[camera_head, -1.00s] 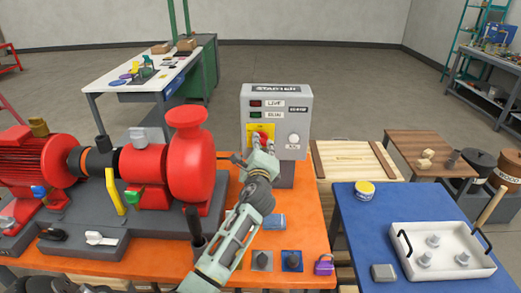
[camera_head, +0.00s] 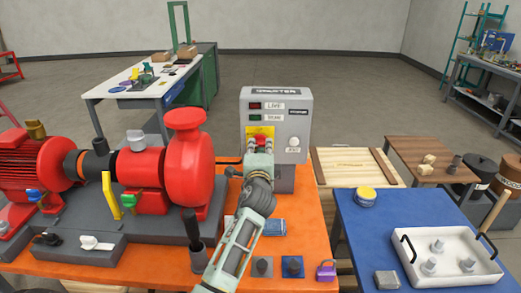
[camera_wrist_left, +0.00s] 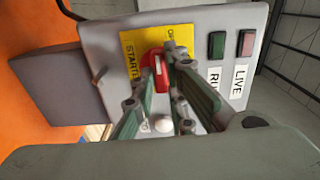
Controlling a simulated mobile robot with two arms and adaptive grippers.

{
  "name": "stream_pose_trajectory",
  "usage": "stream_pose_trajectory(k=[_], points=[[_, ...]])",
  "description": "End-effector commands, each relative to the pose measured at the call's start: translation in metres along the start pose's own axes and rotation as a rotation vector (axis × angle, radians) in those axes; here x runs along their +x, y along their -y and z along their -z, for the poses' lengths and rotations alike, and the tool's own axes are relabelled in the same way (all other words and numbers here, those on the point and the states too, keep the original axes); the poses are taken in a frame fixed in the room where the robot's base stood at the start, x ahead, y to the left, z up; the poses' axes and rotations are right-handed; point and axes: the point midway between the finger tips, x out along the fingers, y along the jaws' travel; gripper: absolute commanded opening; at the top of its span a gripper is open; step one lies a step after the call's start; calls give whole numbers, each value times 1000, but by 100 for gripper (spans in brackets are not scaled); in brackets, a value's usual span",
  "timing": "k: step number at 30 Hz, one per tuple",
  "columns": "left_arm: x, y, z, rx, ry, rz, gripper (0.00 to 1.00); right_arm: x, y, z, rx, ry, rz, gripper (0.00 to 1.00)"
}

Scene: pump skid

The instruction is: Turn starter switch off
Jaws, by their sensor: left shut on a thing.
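The grey starter box (camera_head: 297,118) stands upright at the back of the orange bench, with a STARTER label on top. Its red rotary switch (camera_wrist_left: 158,72) sits on a yellow plate (camera_wrist_left: 129,52) marked STARTER and OFF. My left gripper (camera_head: 260,144) is at the switch in the head view, its fingers covering the lower part. In the left wrist view its two fingers (camera_wrist_left: 168,82) close on the red knob. Which mark the knob points to is hard to tell. My right gripper is not in view.
A LIVE lamp (camera_head: 255,105) and a RUN lamp (camera_head: 255,117) sit above the switch; a white round button (camera_head: 293,143) is right of it. The red pump (camera_head: 188,160) stands close left.

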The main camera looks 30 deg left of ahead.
Motion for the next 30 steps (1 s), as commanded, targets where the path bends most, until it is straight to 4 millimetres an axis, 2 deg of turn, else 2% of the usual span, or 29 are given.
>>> stream_pose_trajectory(k=[11,12,18,26,30], points=[[0,-2,0,-8,1,-6,0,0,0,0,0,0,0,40],[0,-2,0,-8,1,-6,16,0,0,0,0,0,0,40],[0,-2,0,-6,0,-4,31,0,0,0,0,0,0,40],[0,-1,0,-5,0,-2,31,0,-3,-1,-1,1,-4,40],[-8,-1,1,-4,-1,-1,31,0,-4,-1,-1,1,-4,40]])
